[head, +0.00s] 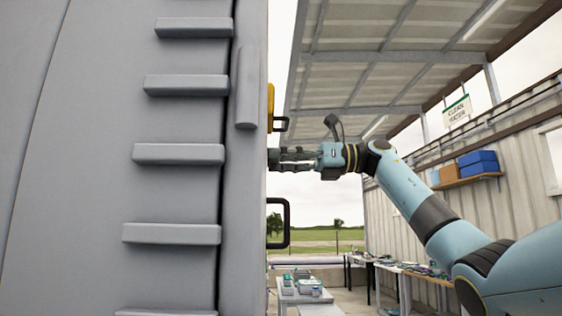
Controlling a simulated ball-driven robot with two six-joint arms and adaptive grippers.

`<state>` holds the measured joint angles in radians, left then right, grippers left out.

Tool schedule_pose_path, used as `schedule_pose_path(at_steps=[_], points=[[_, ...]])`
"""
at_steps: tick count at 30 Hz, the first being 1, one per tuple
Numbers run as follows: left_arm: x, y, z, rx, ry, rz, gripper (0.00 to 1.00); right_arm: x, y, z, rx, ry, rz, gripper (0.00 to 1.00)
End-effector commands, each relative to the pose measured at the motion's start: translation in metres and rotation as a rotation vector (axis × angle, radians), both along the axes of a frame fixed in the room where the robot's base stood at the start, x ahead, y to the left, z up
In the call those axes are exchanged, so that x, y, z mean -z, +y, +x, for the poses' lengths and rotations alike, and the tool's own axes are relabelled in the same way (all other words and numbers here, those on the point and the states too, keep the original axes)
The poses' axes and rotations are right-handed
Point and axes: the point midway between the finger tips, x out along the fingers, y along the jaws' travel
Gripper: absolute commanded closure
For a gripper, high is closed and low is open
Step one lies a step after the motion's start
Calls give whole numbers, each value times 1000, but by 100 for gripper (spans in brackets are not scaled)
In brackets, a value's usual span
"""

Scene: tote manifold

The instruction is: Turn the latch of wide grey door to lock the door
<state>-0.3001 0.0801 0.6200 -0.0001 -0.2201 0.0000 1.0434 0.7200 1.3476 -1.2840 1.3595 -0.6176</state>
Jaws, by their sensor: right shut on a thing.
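The wide grey door (175,130) fills the left half of the head view, with several horizontal ribs and a vertical rounded bar near its right edge. My right gripper (281,157) reaches in from the right at the door's right edge, its fingers pointing left. It is shut on the latch, a small dark part at that edge, mostly hidden by the fingers. Which way the latch is turned cannot be told. A black handle loop (278,223) sticks out below the gripper, and a yellow part (270,101) shows above it. My left gripper is not in view.
Beyond the door, a low table (305,298) holds several small items. More benches stand along the corrugated wall at right. A shelf (468,180) with blue and brown boxes hangs there. Open air surrounds my right forearm under the roof.

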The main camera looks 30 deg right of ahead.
Motion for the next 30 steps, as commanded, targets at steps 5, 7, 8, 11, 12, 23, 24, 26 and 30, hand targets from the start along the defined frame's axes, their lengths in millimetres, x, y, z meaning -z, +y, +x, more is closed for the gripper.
schedule_pose_path(at_steps=[5,7,8,11,12,23,24,26,30], points=[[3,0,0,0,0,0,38,5,1,0,-2,-41,-34,90],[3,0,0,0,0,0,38,5,1,0,-3,-51,-41,90],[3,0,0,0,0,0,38,5,1,0,-3,-55,-43,90],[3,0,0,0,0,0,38,5,1,0,-4,-63,-49,90],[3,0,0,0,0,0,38,4,1,0,-4,-64,-50,90],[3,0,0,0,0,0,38,4,1,0,-4,-65,-50,56],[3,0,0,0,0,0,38,4,1,0,-2,-66,-50,50],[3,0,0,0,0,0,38,4,0,0,-2,-66,-49,42],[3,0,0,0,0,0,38,2,0,0,-1,-68,-48,35]])
